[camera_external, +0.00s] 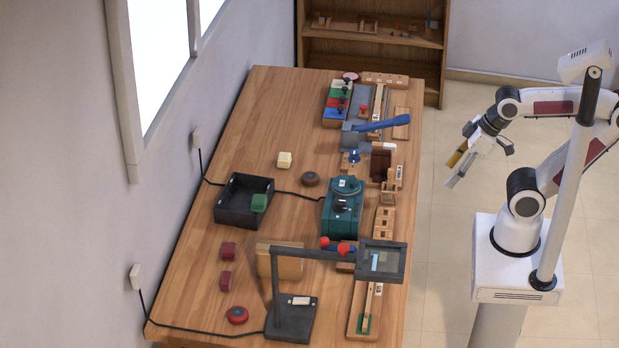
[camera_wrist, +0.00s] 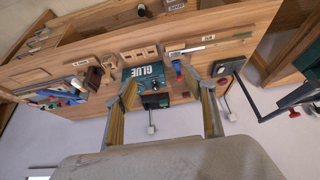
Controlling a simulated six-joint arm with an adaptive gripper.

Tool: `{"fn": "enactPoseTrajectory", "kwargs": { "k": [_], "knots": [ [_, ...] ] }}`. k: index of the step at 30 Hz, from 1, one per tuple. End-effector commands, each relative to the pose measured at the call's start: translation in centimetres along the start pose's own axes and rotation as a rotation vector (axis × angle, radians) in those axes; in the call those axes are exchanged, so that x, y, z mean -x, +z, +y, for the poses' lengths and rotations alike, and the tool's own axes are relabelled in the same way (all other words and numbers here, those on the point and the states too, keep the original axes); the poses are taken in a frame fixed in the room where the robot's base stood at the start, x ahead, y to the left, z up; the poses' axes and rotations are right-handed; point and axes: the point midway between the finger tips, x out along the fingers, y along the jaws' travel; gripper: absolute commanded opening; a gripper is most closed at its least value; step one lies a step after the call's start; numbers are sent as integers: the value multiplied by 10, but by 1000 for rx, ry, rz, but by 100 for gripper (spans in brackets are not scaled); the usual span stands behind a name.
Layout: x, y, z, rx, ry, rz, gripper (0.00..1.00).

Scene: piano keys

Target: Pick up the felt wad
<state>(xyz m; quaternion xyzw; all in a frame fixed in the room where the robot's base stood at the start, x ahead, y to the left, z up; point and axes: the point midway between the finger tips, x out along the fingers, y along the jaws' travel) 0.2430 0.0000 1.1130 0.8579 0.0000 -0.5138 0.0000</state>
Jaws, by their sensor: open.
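I cannot tell for certain which item is the felt wad. Small candidates in the external view are a green block (camera_external: 259,203) inside the black tray (camera_external: 229,211), a cream block (camera_external: 284,160), and two maroon blocks (camera_external: 228,250) one behind the other near the wall side. My gripper (camera_external: 456,168) hangs in the air right of the bench, apart from everything on it. In the wrist view my gripper (camera_wrist: 160,82) is open, its two fingers spread with nothing held between them. The bench shows beyond them.
The wooden bench (camera_external: 300,118) carries a teal glue pot (camera_external: 343,208), a lamp or magnifier (camera_external: 382,261) on a stand, a blue-handled tool (camera_external: 380,124), a red round item (camera_external: 237,315) and a dark round item (camera_external: 310,179). Labelled wooden holders line its right edge. Cables cross the left side.

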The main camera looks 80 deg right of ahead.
Motion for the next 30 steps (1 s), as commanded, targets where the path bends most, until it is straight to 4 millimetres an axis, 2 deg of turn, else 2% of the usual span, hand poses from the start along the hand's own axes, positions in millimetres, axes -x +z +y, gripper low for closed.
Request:
{"fn": "enactPoseTrajectory", "kwargs": {
  "k": [12,13,14,25,30],
  "knots": [
    [0,0,0,0,0,0,55],
    [0,0,0,0,0,0,62],
    [0,0,0,0,0,0,66],
    [0,-1,0,0,-1,2,66],
    [-3,-14,-3,0,-10,17,66]
  ]
}}
